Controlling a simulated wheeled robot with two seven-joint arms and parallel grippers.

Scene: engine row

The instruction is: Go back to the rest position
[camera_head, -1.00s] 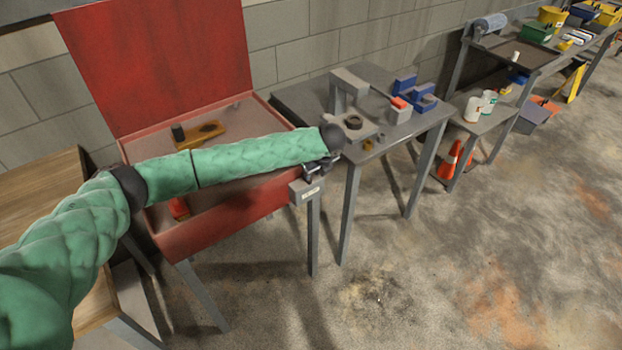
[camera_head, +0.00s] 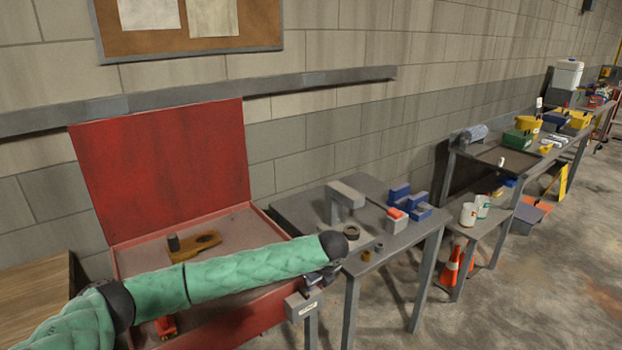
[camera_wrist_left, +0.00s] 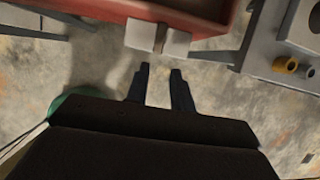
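My left arm, in a green padded sleeve, comes in from the left in the head view and reaches across the open red box (camera_head: 158,170). My right gripper is in neither view.
A grey table (camera_head: 372,190) with a grey bracket (camera_head: 343,198), a dark ring (camera_head: 351,232) and blue blocks (camera_head: 407,195) stands right of the box. An orange cone (camera_head: 452,268) stands beyond it. The floor at right (camera_head: 540,300) is clear.

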